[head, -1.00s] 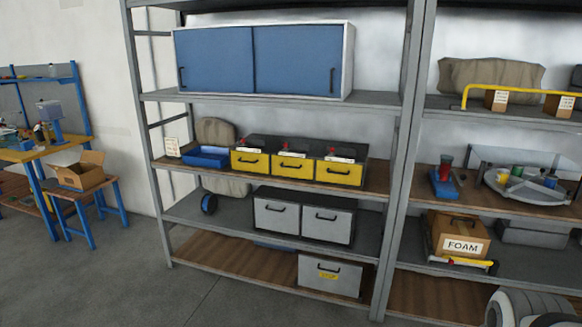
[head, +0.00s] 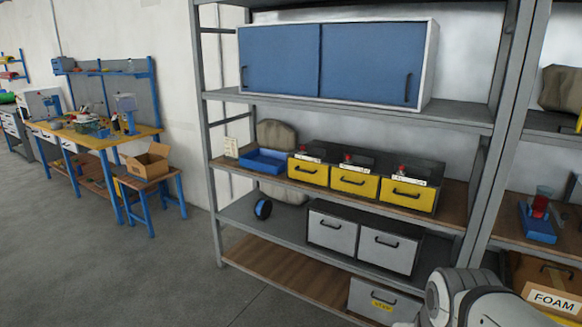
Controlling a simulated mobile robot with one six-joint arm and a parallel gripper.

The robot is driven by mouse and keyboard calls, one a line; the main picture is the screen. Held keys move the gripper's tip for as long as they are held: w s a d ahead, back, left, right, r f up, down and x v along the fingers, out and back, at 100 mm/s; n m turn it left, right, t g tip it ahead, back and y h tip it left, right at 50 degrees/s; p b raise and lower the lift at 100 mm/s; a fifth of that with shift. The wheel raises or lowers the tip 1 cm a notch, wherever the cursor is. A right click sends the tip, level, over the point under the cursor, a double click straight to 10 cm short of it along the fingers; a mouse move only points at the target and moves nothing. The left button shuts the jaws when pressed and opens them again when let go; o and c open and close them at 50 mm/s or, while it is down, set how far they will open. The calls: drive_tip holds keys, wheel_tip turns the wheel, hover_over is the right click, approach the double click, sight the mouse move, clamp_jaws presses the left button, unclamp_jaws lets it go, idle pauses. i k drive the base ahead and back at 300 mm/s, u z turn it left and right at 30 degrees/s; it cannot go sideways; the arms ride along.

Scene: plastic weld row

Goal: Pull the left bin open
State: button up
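Three yellow-fronted bins stand in a row in a dark housing on the wooden middle shelf. The left yellow bin (head: 308,170), the middle yellow bin (head: 354,182) and the right yellow bin (head: 407,194) each have a dark handle and look shut. On the shelf below is a dark housing with two grey bins, a left grey bin (head: 332,233) and a right grey bin (head: 387,249), both shut with dark handles. White and grey links of my own arm show at the lower right; my gripper is not in view.
A blue tray (head: 262,162) sits left of the yellow bins. A blue and black roll (head: 263,209) lies left of the grey bins. A blue-doored cabinet (head: 335,62) is above. A workbench (head: 95,134) and a stool with an open carton (head: 149,161) stand left. The floor (head: 130,275) in front is clear.

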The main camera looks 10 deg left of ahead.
sight(318, 164)
drive_tip(key=u, duration=0.45)
drive_tip(key=i, duration=2.1)
drive_tip(key=z, duration=0.45)
drive_tip(key=k, duration=0.75)
drive_tip(key=z, duration=0.2)
drive_tip(key=i, duration=0.75)
drive_tip(key=u, duration=0.05)
